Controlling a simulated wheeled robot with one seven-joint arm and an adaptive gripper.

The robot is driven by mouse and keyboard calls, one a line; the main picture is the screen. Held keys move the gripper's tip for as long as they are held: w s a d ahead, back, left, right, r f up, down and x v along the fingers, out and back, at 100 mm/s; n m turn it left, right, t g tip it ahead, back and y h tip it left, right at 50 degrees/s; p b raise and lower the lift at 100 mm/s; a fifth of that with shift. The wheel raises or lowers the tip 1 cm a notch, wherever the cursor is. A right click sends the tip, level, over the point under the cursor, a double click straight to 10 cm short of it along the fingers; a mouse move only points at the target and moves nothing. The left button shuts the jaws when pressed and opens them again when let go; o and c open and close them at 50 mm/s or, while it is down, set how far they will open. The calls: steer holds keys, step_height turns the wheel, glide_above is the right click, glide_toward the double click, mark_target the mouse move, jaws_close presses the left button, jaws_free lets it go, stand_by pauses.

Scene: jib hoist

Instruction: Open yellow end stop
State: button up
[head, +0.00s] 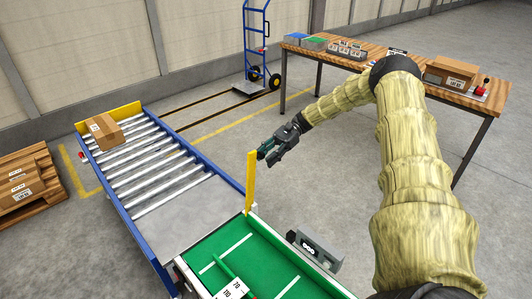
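A yellow bar (251,182) stands upright at the near right corner of the roller conveyor (150,165), beside the green belt. It does not lie across the rollers. A second yellow plate (108,114) runs across the far end of the conveyor, behind a cardboard box (105,131). I cannot tell from this view which one is named the end stop. My gripper (267,154) is just right of the upright bar's upper part, with its dark fingers pointing toward it. The fingers look apart and empty. I cannot tell whether they touch the bar.
A green belt table (262,262) with a white label card (231,289) adjoins the rollers. A grey control box (316,250) sits at its right edge. A wooden workbench (340,58), a blue hand truck (257,50) and pallets (28,178) stand around.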

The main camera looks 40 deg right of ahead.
steer(key=shift+o, duration=0.3)
steer(key=shift+w+d, duration=0.1)
steer(key=shift+w, duration=0.1)
steer(key=v, duration=1.2)
steer(key=shift+d, duration=0.3)
steer(key=shift+a, duration=0.2)
